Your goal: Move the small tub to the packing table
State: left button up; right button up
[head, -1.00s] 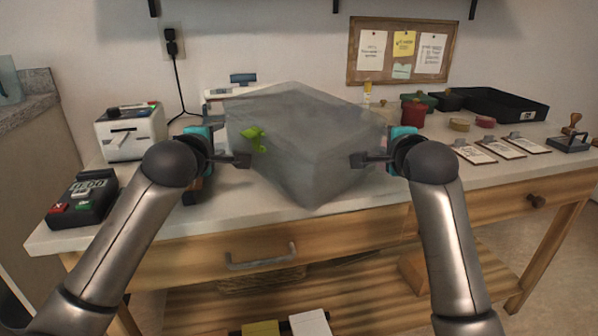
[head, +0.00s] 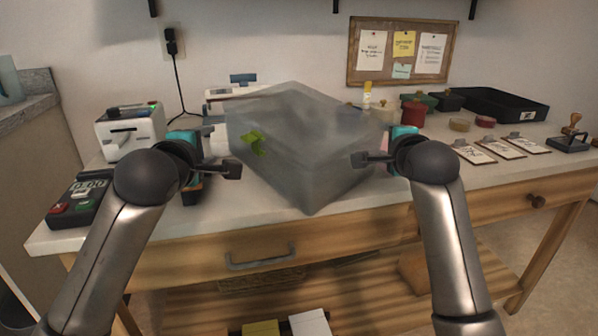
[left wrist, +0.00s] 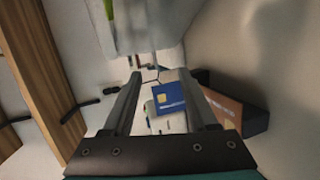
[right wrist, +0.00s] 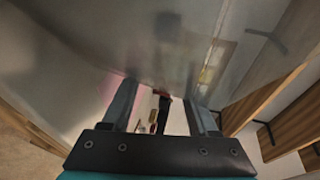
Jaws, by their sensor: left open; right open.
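A large translucent grey tub (head: 305,150) with a green leaf-like mark on its left face sits on the wooden table (head: 220,222), one corner towards me. It also shows at the top of the left wrist view (left wrist: 160,22) and across the right wrist view (right wrist: 130,40). My left gripper (head: 233,160) is open beside the tub's left side, with a small gap in the head view. My right gripper (head: 372,158) is open at the tub's right side; I cannot tell whether it touches. No other tub is clearly in view.
A white card machine (head: 132,132) and a dark keypad terminal (head: 80,200) stand at the left. A black tray (head: 500,105), red pots (head: 413,112), clipboards (head: 475,153) and stamps (head: 570,140) lie at the right. The front strip of the tabletop is clear.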

pick_arm(q)
jog(key=v, duration=0.6)
pick_arm(e)
jog(key=v, duration=1.2)
pick_arm(q)
jog(key=shift+s, duration=0.15)
